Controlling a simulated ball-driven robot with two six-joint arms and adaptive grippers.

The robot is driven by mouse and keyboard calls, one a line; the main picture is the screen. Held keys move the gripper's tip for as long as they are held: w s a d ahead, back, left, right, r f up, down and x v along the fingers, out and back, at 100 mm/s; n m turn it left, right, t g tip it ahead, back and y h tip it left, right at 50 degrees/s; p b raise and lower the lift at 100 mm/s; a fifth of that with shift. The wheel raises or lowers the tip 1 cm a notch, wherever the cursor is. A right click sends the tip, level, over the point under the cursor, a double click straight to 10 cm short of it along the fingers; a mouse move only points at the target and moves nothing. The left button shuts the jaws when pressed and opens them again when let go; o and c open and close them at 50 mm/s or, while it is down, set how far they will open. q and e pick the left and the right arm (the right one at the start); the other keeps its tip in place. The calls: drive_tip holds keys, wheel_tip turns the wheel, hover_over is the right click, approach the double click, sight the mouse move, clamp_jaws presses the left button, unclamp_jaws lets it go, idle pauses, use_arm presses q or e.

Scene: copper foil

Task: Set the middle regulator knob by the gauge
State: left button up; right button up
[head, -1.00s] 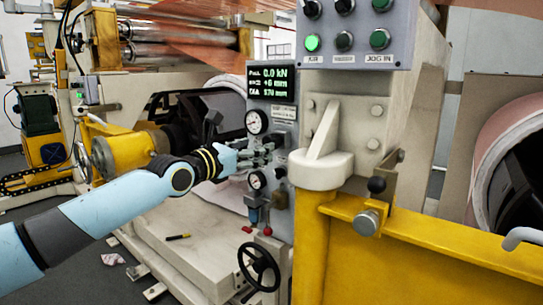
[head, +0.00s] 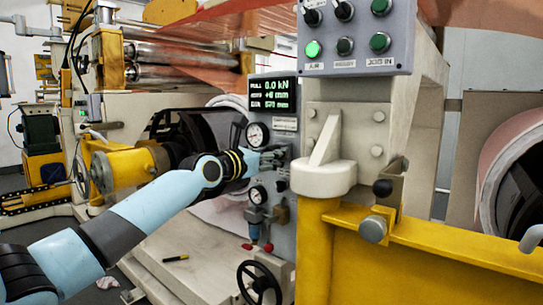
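The grey regulator panel (head: 283,235) stands left of the yellow frame. It carries an upper round gauge (head: 257,134) and a lower round gauge (head: 257,194), both white-faced with needles too small to read. My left gripper (head: 275,158) is at the panel between the two gauges, its dark fingers at the middle knob's place. The fingers and wrist hide that knob, so I cannot tell whether they touch or grip it. A lower dark knob (head: 281,215) shows below. My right gripper is out of view.
A black display (head: 272,94) with green digits tops the panel. A button box (head: 357,40) hangs at upper right, beside a cream bracket (head: 323,178) and yellow rail (head: 450,255). Red-tipped fittings (head: 257,247) and a black handwheel (head: 259,283) sit below.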

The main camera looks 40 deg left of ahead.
use_arm(q)
drive_tip(key=c, duration=0.5)
drive_tip(key=shift+m, duration=0.4)
drive_tip(key=shift+c, duration=0.2)
